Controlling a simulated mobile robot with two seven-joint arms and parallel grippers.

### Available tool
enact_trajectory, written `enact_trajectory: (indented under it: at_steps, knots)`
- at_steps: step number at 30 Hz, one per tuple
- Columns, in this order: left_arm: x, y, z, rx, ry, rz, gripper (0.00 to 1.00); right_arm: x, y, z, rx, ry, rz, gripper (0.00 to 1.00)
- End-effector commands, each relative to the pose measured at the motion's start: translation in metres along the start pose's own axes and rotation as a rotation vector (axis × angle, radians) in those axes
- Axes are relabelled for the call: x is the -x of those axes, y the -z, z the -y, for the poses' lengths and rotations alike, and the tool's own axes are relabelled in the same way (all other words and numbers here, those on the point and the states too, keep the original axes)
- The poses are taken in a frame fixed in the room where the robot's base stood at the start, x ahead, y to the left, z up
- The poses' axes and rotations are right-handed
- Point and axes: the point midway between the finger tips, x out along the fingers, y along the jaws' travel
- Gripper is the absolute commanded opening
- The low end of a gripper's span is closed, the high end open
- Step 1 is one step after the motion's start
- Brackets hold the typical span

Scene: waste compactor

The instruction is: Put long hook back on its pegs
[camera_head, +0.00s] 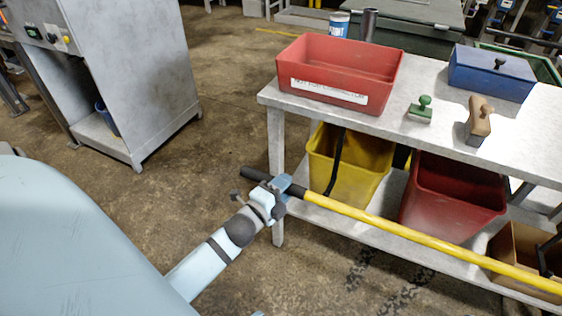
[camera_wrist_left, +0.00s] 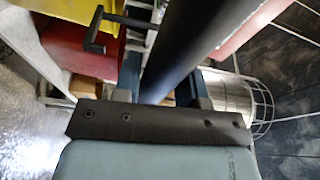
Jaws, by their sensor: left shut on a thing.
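The long hook (camera_head: 400,232) shows as a yellow pole with a black grip end. My left gripper (camera_head: 284,187) is shut around it near the black end. The pole slants down to the right in front of the workbench and leaves the head view at the right edge, so its far end is hidden. In the left wrist view the dark shaft (camera_wrist_left: 195,40) runs up from between the fingers of my left gripper (camera_wrist_left: 165,88). I cannot make out the pegs in either view. My right gripper is not in view.
The grey workbench (camera_head: 440,125) bears a red bin (camera_head: 335,68), a blue box (camera_head: 490,75), a green stamp-like tool and a brown one. Its lower shelf holds yellow (camera_head: 345,165) and red (camera_head: 450,195) bins. A grey machine (camera_head: 140,75) stands left; floor between is clear.

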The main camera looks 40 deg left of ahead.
Motion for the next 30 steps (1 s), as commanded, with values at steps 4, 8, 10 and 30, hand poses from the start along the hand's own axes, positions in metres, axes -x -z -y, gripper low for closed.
enact_trajectory:
  at_steps: [4,8,10,30]
  knots:
    - [0.002,-0.008,-0.030,0.014,0.005,-0.001,0.10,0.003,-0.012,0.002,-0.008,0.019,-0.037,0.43]
    - [0.002,-0.010,-0.035,0.018,0.006,-0.002,0.10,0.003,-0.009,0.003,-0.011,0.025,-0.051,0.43]
    - [0.002,-0.011,-0.034,0.019,0.006,-0.002,0.10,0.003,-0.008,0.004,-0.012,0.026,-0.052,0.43]
    - [-0.015,-0.015,-0.032,0.030,0.010,-0.002,0.10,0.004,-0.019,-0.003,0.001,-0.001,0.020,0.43]
